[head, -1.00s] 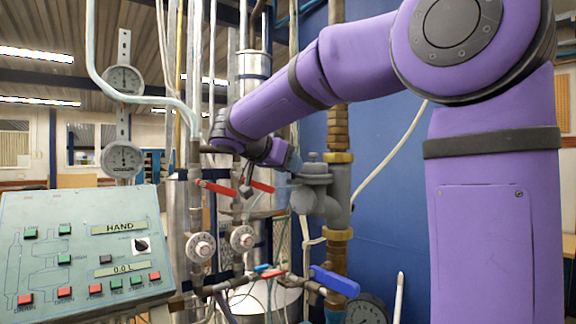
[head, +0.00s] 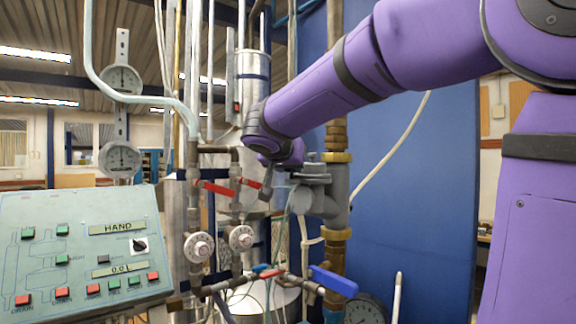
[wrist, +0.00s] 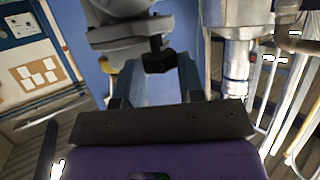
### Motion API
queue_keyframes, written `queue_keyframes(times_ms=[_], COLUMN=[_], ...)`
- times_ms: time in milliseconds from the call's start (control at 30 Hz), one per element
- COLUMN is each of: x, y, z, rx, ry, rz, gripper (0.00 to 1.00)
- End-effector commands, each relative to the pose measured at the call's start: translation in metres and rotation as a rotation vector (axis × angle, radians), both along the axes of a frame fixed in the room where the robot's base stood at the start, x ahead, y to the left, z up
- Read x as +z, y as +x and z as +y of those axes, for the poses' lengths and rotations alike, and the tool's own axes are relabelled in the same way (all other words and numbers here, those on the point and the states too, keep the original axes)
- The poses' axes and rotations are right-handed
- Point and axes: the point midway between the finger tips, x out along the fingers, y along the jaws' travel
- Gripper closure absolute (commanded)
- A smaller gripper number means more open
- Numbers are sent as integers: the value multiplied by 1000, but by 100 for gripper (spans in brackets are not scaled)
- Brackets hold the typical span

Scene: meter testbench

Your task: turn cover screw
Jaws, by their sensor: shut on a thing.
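The cover screw (wrist: 159,57) is a small dark block-headed part beside the grey meter housing in the wrist view. The grey housing (wrist: 130,32) fills the top of that view, and in the head view it (head: 314,190) stands at the centre right. My gripper (wrist: 157,72) has its two fingers on either side of the screw and is shut on it. In the head view my gripper (head: 267,184) points down at the left side of the housing. The screw cannot be made out there.
Red-handled valves (head: 216,188) and two round white dials (head: 240,238) are left of and below my gripper. A blue valve handle (head: 333,281) lies lower right. A control panel (head: 85,210) stands at the left. Vertical pipes crowd behind; the blue wall panel (head: 415,200) is at the right.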

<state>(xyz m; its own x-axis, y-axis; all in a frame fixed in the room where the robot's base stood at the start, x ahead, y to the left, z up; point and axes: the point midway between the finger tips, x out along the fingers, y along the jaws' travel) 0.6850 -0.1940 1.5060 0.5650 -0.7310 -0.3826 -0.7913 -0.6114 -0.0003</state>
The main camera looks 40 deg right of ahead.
Motion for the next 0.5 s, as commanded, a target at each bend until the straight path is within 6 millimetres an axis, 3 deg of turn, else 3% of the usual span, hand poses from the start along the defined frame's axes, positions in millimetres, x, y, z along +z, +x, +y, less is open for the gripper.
queue_keyframes(times_ms=[500], x=[0], y=[-5], z=[-4], rx=[307], ry=[0], rz=[-2], gripper=[88])
